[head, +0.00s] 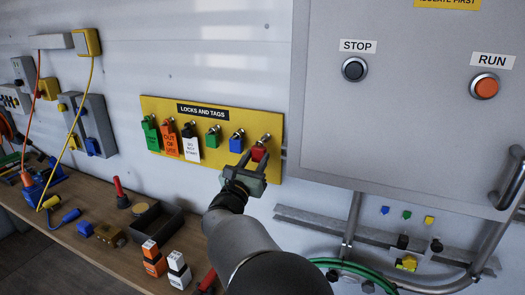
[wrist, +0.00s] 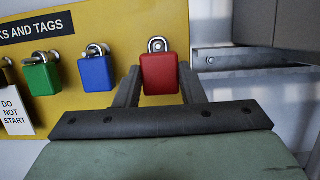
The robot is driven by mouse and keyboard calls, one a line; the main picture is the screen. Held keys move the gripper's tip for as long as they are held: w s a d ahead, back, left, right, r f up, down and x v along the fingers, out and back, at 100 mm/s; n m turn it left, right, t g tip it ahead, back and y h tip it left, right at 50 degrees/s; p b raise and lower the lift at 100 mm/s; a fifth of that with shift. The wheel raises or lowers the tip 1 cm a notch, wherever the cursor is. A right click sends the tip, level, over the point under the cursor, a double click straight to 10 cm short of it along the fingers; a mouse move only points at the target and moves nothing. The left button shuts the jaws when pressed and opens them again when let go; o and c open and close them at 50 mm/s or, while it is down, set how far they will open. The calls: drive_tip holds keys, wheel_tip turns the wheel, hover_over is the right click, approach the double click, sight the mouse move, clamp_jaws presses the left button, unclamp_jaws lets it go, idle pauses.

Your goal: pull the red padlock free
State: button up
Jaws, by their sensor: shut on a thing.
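The red padlock (head: 259,153) hangs by its shackle at the right end of the yellow locks-and-tags board (head: 160,107). In the wrist view the red padlock (wrist: 160,75) is upright, with its silver shackle still around the hook at the board. My gripper (head: 254,160) is at the padlock, with one finger on each side of its body. In the wrist view my gripper (wrist: 159,88) is shut on the red body, just below the shackle. The exact finger contact is partly hidden behind the padlock.
A blue padlock (wrist: 95,73) and a green padlock (wrist: 41,79) hang to the left on the board, close by. The grey cabinet (head: 410,120) stands just right of the board. A wooden bench (head: 100,255) with loose tags and a dark tray (head: 155,222) lies below.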

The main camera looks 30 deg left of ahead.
drive_tip(key=s+d+b, duration=0.1)
drive_tip(key=s+b, duration=0.1)
drive_tip(key=s, duration=0.6)
drive_tip(key=shift+d, duration=0.3)
idle(0.5)
